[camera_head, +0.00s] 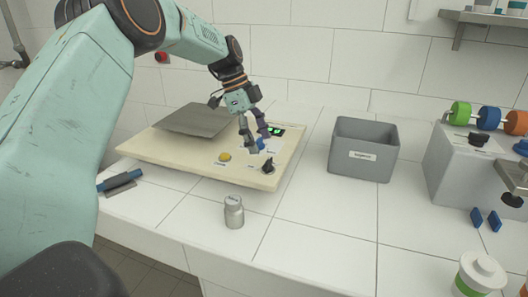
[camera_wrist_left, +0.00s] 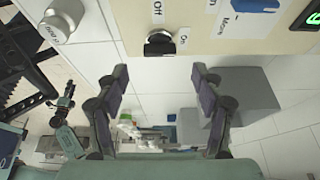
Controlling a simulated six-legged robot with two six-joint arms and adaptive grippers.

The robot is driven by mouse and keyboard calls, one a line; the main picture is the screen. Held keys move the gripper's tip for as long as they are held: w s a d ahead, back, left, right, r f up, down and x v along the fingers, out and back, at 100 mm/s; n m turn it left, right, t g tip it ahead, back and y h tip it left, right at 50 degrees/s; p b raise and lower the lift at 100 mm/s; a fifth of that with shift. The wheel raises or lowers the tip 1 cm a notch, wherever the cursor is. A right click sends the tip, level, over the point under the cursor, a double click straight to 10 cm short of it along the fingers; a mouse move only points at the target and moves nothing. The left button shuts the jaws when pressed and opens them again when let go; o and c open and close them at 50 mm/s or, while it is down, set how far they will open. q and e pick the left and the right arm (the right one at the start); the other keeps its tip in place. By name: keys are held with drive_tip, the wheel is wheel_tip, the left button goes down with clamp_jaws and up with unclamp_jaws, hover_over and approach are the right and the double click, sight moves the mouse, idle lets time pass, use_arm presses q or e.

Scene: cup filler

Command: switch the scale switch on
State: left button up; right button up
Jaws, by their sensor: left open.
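The scale (camera_head: 140,150) is a cream board with a grey weighing plate at its back left. Its scale switch (camera_head: 268,165) is a small black knob near the front right corner. In the wrist view the black switch (camera_wrist_left: 160,43) sits near the board's edge, with an "Off" label above it and an "On" label to its right. Which label it points to is unclear. My left gripper (camera_head: 255,140) is open and empty above the right part of the board. In the wrist view its fingertips (camera_wrist_left: 159,72) are spread to either side below the switch, apart from it.
The board also carries a yellow button (camera_head: 224,156), a blue knob (camera_head: 261,145) and a lit green display (camera_head: 277,131). A metal weight (camera_head: 234,212) stands in front. A grey bin (camera_head: 363,150) stands to the right. Bare tiled counter lies between the board and bin.

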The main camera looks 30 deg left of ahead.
use_arm(q)
drive_tip(key=v, duration=0.6)
drive_tip(key=shift+r, duration=0.35)
drive_tip(key=shift+a+f, duration=0.1)
